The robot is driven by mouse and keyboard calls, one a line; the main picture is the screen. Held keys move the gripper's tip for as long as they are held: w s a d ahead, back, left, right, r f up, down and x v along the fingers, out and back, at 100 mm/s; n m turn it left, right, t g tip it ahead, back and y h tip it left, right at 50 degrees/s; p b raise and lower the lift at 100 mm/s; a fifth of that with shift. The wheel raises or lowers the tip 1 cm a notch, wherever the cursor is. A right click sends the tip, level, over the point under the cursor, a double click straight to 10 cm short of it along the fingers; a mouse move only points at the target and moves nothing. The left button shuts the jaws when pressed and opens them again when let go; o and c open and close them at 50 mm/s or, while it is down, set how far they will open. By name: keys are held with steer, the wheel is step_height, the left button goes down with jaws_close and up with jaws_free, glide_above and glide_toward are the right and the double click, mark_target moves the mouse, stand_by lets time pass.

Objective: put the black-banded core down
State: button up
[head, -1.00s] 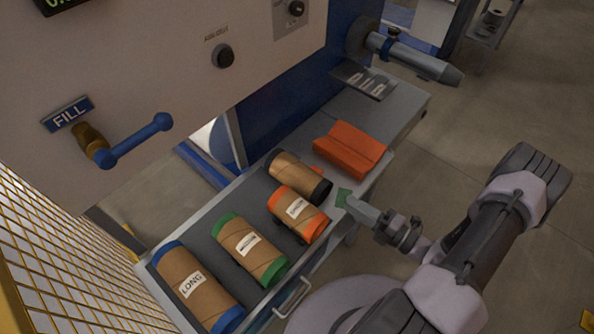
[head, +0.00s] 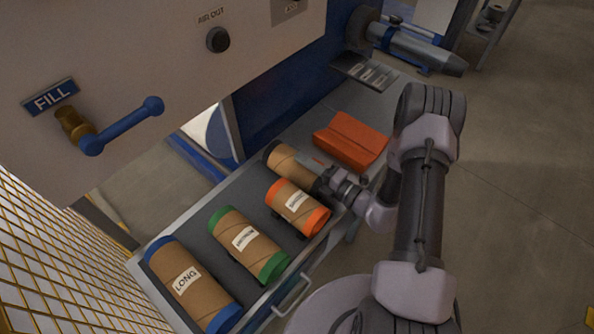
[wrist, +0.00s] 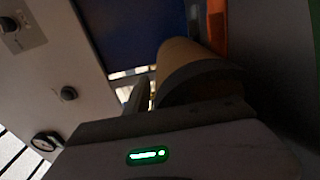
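The black-banded core (head: 290,163), a brown tube with black end bands, lies at the far end of the grey tray (head: 205,238), beside the orange-banded core. My gripper (head: 322,181) is at its right end and hides much of the near black band. In the wrist view, the core (wrist: 185,62) fills the space ahead of my gripper, its dark band closest. One grey finger (wrist: 138,95) shows left of the core, with a thin bright gap between. The other finger is hidden, so I cannot tell whether the grip is closed on the core.
Orange-banded (head: 297,207), green-banded (head: 248,245) and blue-banded "LONG" (head: 192,283) cores lie in a row in the tray. An orange block (head: 350,140) sits behind the black-banded core. A machine panel with a blue lever (head: 122,125) overhangs the left. Yellow mesh (head: 50,275) stands front left.

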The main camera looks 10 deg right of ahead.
jaws_close()
stand_by(1.4)
